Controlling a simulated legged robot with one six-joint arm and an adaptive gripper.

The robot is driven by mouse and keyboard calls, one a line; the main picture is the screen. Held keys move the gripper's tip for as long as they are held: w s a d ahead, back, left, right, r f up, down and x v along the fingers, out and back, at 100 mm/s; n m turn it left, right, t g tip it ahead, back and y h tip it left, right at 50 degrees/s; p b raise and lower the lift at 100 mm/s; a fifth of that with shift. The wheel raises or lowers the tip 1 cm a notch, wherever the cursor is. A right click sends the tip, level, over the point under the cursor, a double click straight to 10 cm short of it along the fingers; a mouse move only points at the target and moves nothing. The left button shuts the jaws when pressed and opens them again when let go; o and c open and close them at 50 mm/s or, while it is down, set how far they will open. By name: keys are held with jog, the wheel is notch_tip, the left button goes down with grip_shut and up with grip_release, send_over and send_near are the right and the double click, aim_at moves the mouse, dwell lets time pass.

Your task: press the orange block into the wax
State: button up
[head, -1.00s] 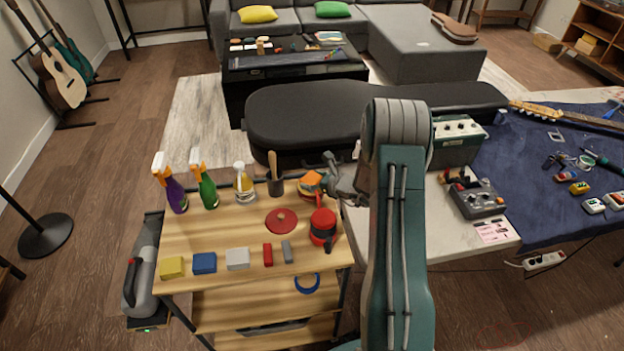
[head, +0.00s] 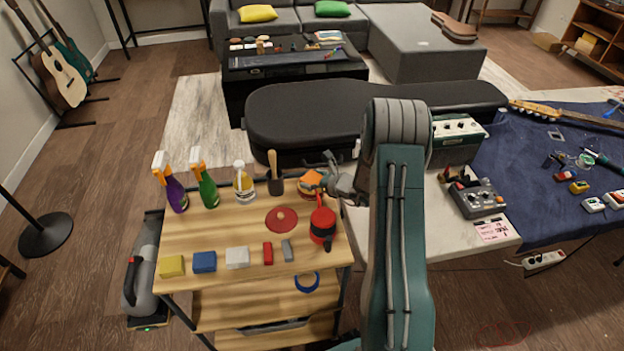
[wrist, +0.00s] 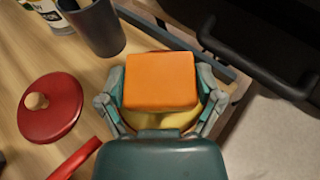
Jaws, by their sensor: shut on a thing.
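The orange block (wrist: 160,80) is between the two fingers of my gripper (wrist: 161,95), which is shut on its sides. The block also shows at the back right of the wooden cart in the head view (head: 311,178), with my gripper (head: 322,184) at its right. The yellow wax (wrist: 176,120) shows just below the block in the wrist view, in a round container with a brownish-red rim. The block covers most of the wax, so I cannot tell whether they touch.
A red lid (head: 281,220) and a red pot (head: 322,232) are in front. Spray bottles (head: 207,186) stand at the back left, and several small blocks (head: 205,262) line the front edge.

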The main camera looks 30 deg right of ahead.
aim_at(312, 178)
jog(key=shift+f, duration=0.15)
jog(key=shift+r, duration=3.6)
